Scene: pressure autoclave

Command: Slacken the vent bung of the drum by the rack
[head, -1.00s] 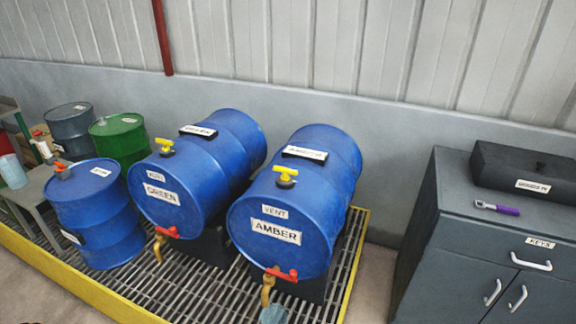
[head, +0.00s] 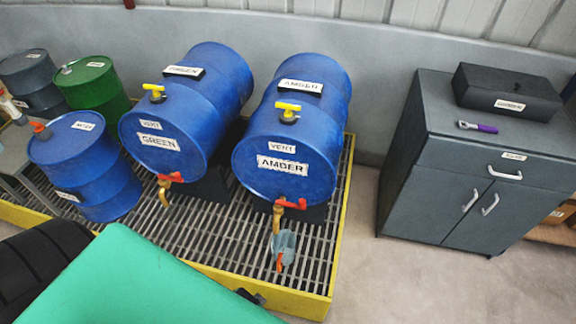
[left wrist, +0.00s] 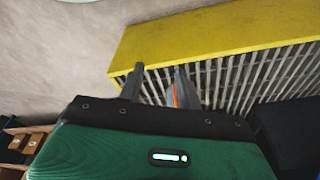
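Two blue drums lie on their sides, the GREEN drum (head: 165,150) on the left and the AMBER drum (head: 285,160) on the right. Each has a yellow T-handled vent bung on top, the green drum's (head: 153,92) and the amber drum's (head: 288,112). Each also has a red-handled tap below. I cannot tell which drum is the one by the rack. My left gripper (left wrist: 157,88) is open and empty in the left wrist view, over the grating's yellow edge, away from both bungs. In the head view its green body fills the lower left. My right gripper is not in view.
The drums stand over a grating with a yellow rim (head: 345,190). A greyish jug (head: 285,243) with an orange part is below the amber tap. An upright blue drum (head: 85,165) stands left. A purple-handled tool (head: 478,127) and black box (head: 507,92) lie on the grey cabinet (head: 455,170).

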